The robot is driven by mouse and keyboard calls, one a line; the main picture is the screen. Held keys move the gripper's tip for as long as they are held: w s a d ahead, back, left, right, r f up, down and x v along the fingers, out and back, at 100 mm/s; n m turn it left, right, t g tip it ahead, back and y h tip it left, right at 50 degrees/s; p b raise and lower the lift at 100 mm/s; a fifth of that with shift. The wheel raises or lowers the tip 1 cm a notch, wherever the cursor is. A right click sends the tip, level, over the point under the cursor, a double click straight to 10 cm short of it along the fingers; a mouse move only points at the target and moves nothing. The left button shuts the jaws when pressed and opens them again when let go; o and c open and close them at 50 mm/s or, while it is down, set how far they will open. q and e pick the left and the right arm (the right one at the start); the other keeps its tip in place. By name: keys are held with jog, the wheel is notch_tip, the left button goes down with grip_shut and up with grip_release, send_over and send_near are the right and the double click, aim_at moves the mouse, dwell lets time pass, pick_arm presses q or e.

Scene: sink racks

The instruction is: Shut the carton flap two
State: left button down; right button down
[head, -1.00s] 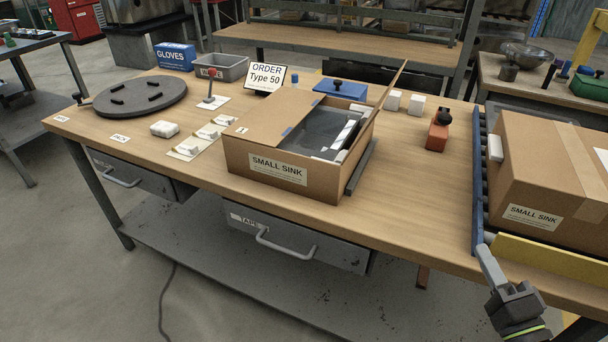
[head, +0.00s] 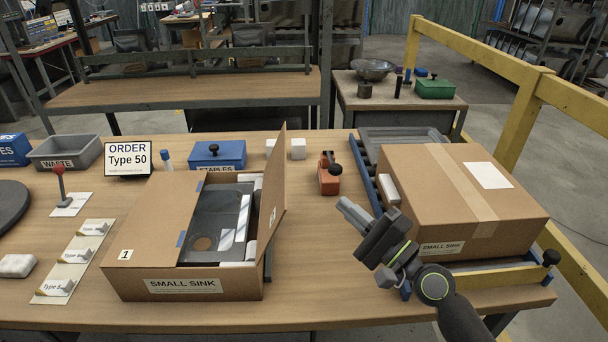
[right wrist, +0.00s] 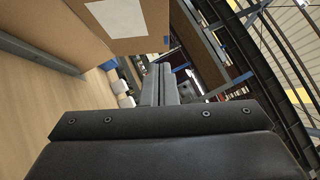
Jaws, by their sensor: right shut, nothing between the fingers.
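The open carton (head: 135,278), labelled SMALL SINK, stands on the workbench with a dark grey sink (head: 212,222) inside. Its left flap (head: 155,215), marked 1, lies folded flat over the left part. Its right flap (head: 274,190) stands up, leaning slightly outward, with a small white mark that I cannot read clearly; I take it as flap two. My right gripper (head: 345,204) is shut and empty, right of that flap and apart from it. Its closed fingers (right wrist: 160,84) show in the right wrist view, below a cardboard face with a white label. My left gripper is out of view.
A taped carton (head: 440,195) sits on the roller conveyor at right, close beside my right arm. An orange tool (head: 328,180), white blocks (head: 298,149), a blue staples box (head: 217,155) and an order sign (head: 128,158) stand behind. Bare bench lies right of the open carton.

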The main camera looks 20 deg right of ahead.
aim_at(273, 184)
jog(key=s+a+r+p+x, duration=0.1)
jog(key=p+x, duration=0.3)
jog(key=x, duration=0.8)
jog(key=shift+s+a+p, duration=0.3)
jog(key=shift+a+p, duration=0.05)
jog(key=shift+a, duration=0.25)
